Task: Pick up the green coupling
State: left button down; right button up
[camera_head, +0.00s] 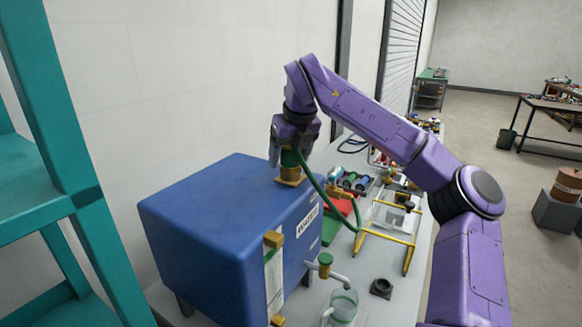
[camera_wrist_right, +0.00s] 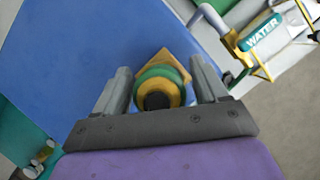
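The green coupling (camera_head: 290,159) stands upright on a brass-coloured square base (camera_head: 290,181) on top of the blue tank (camera_head: 205,200). My right gripper (camera_head: 291,152) is above it, pointing down, with its fingers on either side of the coupling. In the right wrist view the coupling (camera_wrist_right: 160,84) is a green ring with a yellow inner ring and dark centre. It lies between the spread fingers (camera_wrist_right: 160,88), with narrow gaps showing at its sides. The gripper hides part of the coupling in the head view. My left gripper is out of view.
A green hose (camera_head: 325,196) curves from near the coupling down to the right. A yellow frame (camera_head: 408,258), a red tray (camera_head: 340,212) and a clear jar (camera_head: 343,306) are on the bench. A teal frame (camera_head: 85,190) stands at left. The tank's top is otherwise mostly clear.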

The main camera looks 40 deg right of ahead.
jog(key=c, duration=0.9)
jog(key=shift+r, duration=0.1)
jog(key=shift+r+p, duration=0.3)
jog(key=shift+p, duration=0.05)
notch_tip(320, 180, up, 3)
jog(key=shift+w+p, duration=0.1)
jog(key=shift+p, duration=1.15)
jog(key=s+a+r, duration=0.2)
jog(key=s+r, duration=0.1)
jog(key=s, duration=0.1)
jog(key=s+a+r+p, duration=0.1)
jog(key=s+a+r, duration=0.2)
jog(key=s, duration=0.1)
jog(key=s+a+r, duration=0.2)
jog(key=s+r, duration=0.1)
jog(key=s, duration=0.1)
jog(key=shift+a+r+p, duration=0.1)
jog(key=shift+a+p, duration=0.2)
